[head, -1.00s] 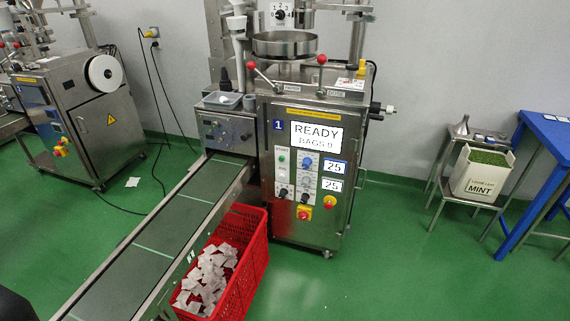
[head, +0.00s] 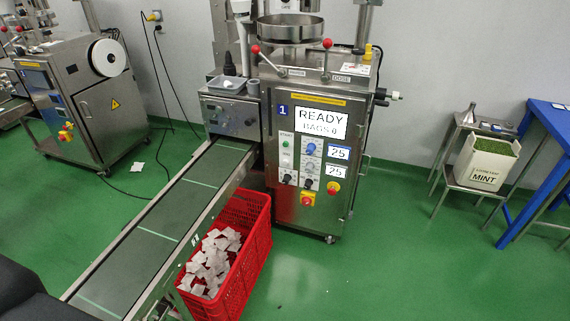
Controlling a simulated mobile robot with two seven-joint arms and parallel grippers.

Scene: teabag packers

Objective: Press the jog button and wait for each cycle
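The teabag packing machine (head: 262,155) numbered 1 stands in the middle of the head view. Its display (head: 320,121) reads READY with a bags line under it; the count digit looks like 0 but is small. Below it is a control panel with a green button (head: 286,144) under a small label, several dark knobs, and two readouts (head: 338,152) showing 25. A red button on a yellow plate (head: 307,199) and a red and yellow knob (head: 333,188) sit low on the panel. I cannot read which control is the jog button. Neither gripper shows.
A conveyor (head: 166,217) runs from the machine to the lower left. A red crate (head: 262,238) of teabags stands beside it. A second machine (head: 84,98) is at left. A mint box (head: 486,163) on a stool and a blue table (head: 546,122) are at right.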

